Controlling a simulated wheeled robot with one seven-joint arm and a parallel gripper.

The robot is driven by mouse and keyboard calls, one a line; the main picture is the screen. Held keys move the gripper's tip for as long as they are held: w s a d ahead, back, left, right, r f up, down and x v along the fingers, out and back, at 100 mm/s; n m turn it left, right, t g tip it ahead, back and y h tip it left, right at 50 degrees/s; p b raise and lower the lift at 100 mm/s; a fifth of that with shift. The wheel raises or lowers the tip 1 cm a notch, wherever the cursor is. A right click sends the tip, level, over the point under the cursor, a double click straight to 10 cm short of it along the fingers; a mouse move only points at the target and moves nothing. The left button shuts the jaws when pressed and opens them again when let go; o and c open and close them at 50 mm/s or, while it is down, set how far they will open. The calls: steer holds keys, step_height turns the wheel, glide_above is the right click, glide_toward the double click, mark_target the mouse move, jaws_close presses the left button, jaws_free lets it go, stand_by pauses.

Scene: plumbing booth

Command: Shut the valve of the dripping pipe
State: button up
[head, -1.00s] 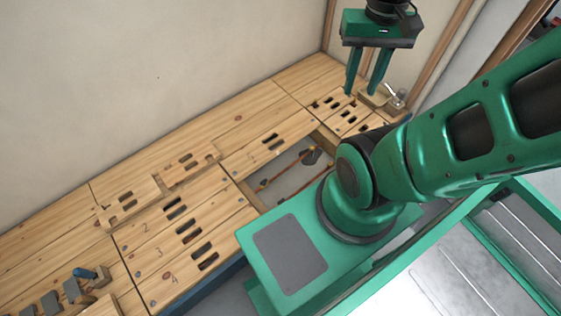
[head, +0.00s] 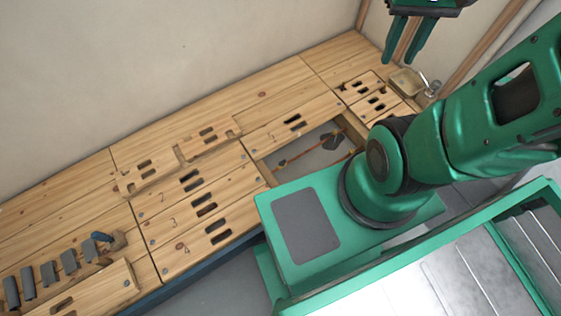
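My gripper (head: 402,60) hangs in the air at the top right of the head view. Its two green fingers are apart with nothing between them. Below it is a wooden deck of slotted panels with a rectangular opening (head: 290,150). Inside the opening run thin copper pipes (head: 297,156) with a dark part (head: 332,142) on them, possibly a valve or fitting. My arm hides the right side of this opening. I cannot make out any drip.
Slotted panels (head: 190,180) cover much of the deck. A small tray (head: 406,82) and a metal tap-like item (head: 432,89) stand at the back right. A plain wall rises behind.

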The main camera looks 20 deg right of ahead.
steer(key=w+a+f+n, duration=0.3)
steer(key=w+f+n, duration=0.4)
steer(key=w+f, duration=0.65)
steer(key=w+a+f+n, duration=0.4)
steer(key=w+f+n, duration=0.2)
steer(key=w+f, duration=0.75)
steer(key=n, duration=1.1)
glide_above(282, 162)
step_height(282, 162, down, 40)
step_height(282, 162, down, 11)
steer(key=shift+w+d+r, duration=0.1)
steer(key=shift+d+r, duration=0.05)
